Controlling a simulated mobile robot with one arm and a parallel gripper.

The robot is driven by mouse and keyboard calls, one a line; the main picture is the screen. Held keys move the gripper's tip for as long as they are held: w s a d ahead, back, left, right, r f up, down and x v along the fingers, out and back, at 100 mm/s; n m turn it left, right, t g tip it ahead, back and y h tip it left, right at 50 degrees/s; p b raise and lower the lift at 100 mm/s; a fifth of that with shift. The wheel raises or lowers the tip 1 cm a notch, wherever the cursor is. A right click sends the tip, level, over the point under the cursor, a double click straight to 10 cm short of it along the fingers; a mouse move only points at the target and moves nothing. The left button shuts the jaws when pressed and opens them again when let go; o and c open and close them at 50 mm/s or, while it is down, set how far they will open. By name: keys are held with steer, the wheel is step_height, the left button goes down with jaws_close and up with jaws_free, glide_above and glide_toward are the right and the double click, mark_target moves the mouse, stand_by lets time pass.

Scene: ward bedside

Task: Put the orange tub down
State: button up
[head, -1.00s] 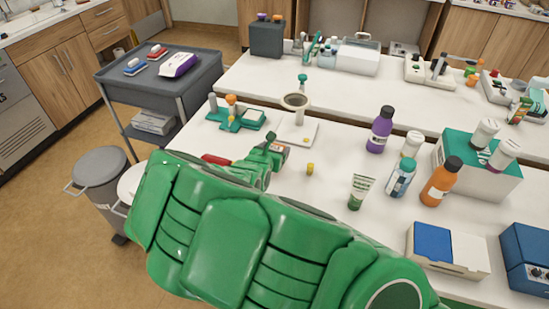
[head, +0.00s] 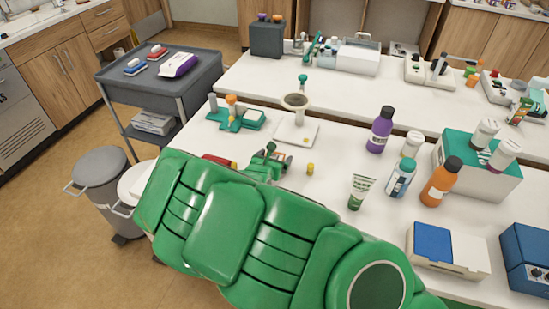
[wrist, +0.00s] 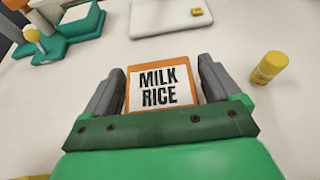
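The orange tub (wrist: 162,62) shows in the wrist view with a white label reading "MILK RICE". It sits between the two grey fingers of my gripper (wrist: 161,78), which touch it on both sides. In the head view my gripper (head: 268,161) is over the near white table, just in front of the white board; my green arm hides most of the tub there. I cannot tell whether the tub's base touches the table.
A small yellow vial (head: 310,169) stands just right of my gripper. The white board (head: 306,137) and a green stand (head: 226,124) are behind. A white-green tube (head: 360,191), a purple bottle (head: 380,130) and an orange bottle (head: 438,186) stand to the right.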

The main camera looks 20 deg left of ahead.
steer(key=shift+o, duration=0.4)
steer(key=shift+r, duration=0.1)
steer(key=shift+v, duration=6.05)
steer(key=shift+r, duration=0.1)
